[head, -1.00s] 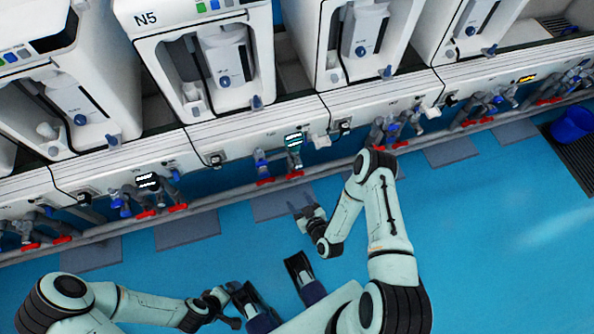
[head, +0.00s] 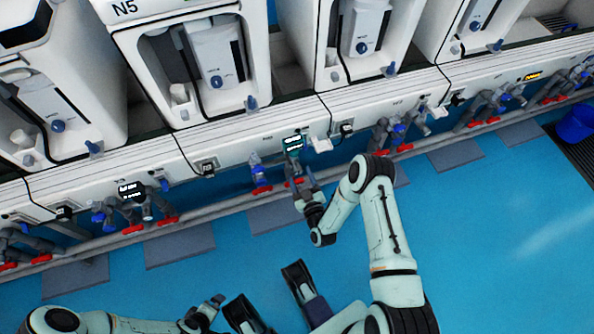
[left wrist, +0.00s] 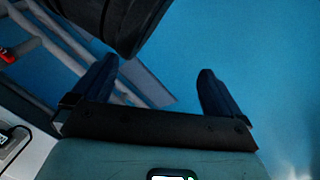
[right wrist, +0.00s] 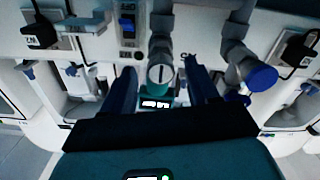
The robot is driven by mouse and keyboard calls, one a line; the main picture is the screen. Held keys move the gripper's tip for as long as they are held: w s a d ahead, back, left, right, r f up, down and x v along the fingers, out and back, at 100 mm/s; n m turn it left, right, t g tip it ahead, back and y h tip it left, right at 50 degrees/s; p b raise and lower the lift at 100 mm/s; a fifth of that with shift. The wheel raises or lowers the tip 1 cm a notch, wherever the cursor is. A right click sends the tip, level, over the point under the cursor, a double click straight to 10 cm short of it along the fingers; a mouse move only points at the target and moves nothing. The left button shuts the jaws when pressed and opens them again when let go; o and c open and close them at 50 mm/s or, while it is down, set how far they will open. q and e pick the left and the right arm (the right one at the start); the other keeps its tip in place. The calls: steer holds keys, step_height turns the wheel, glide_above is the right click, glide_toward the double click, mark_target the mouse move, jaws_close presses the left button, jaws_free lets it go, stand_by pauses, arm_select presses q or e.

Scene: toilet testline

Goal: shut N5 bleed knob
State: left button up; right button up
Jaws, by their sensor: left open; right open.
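The white unit labelled N5 (head: 190,60) stands at the upper left of the head view. Below it on the rail is a valve group with a teal gauge (head: 292,142), a blue knob (head: 259,174) and red handles. My right gripper (head: 304,186) is open at this group. In the right wrist view, its open fingers (right wrist: 163,82) flank a grey round slotted knob (right wrist: 160,74) above the lit gauge (right wrist: 155,103); contact is unclear. A blue round knob (right wrist: 262,77) is right of the fingers. Which knob is the bleed knob is not readable. My left gripper (left wrist: 160,95) is open and empty.
Similar valve groups with red handles (head: 132,229) line the long rail on both sides. Grey floor mats (head: 180,245) lie below it. The blue floor in front is clear. A blue bin (head: 577,124) stands at the far right.

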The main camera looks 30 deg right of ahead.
mark_target(299, 173)
steer(key=shift+b+x, duration=0.35)
steer(key=shift+x, duration=1.45)
arm_select(q)
steer(key=shift+s+a+f+g, duration=0.15)
steer(key=shift+s+f+g, duration=0.25)
steer(key=shift+s+f, duration=0.55)
steer(key=shift+r, duration=0.1)
arm_select(e)
steer(key=c, duration=1)
